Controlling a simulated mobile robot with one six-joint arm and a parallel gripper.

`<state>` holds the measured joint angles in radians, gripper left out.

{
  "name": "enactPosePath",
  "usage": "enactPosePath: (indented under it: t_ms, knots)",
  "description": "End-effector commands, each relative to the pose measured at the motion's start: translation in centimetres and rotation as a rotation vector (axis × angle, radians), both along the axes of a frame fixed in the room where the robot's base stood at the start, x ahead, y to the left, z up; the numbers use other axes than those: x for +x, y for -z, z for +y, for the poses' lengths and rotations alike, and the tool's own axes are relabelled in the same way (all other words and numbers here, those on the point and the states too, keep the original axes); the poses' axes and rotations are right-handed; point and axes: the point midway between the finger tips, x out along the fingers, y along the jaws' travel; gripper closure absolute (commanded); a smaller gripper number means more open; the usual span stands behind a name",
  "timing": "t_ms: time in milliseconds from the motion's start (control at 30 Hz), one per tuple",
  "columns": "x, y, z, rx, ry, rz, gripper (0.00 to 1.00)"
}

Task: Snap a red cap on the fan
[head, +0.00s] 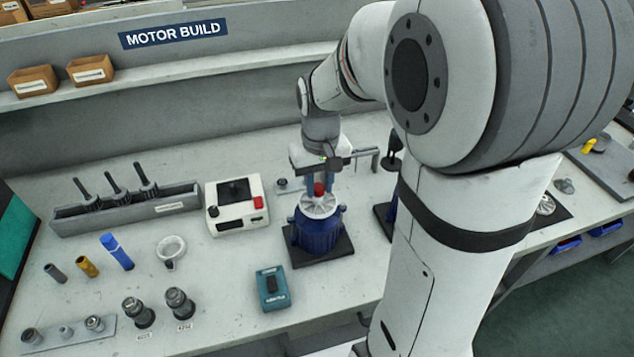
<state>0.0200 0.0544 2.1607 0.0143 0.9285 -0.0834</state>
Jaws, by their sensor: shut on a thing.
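A blue motor (319,238) stands upright on a dark square base on the bench. A pale spoked fan (319,207) sits on its top. My gripper (319,186) is directly above the fan, pointing down. It is shut on a small red cap (319,190) at the middle of the fan. I cannot tell whether the cap touches the fan's hub or is just above it.
A white box with a red button (237,206) and a teal device (272,288) stand left of the motor. A grey rack with dark shafts (125,208) is at the left. My arm hides much of the bench at the right. The bench front left of the motor holds several loose parts.

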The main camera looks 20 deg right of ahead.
Motion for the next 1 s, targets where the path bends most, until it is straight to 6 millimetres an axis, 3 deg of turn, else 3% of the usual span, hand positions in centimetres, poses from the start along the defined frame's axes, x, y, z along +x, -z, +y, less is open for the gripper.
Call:
enactPosePath:
  t_ms: [1000]
  knots:
    - [-0.01,0.79,-0.03,0.0,0.001,0.0,0.87]
